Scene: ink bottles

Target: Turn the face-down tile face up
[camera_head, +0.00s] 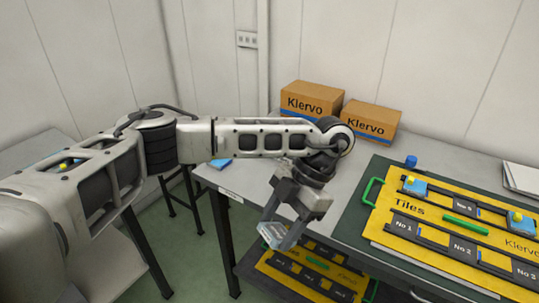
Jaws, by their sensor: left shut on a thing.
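My left gripper (280,231) hangs down off the table's front edge, in front of the lower shelf. It is shut on a pale grey-blue flat piece (271,236), which looks like a tile and is held tilted in the air. Which face it shows is hard to tell. The yellow tile board (408,206), marked "Tiles", lies on a dark green mat to the right. Two blue tiles with yellow knobs sit on it, one at the upper left (416,190) and one at the right (520,227). My right gripper is out of view.
Two cardboard boxes marked "Klervo" (310,98) (370,120) stand at the back of the grey table. A small blue object (220,163) lies at its left corner, and a blue cylinder (411,161) behind the board. Another yellow board (301,281) lies on the shelf below.

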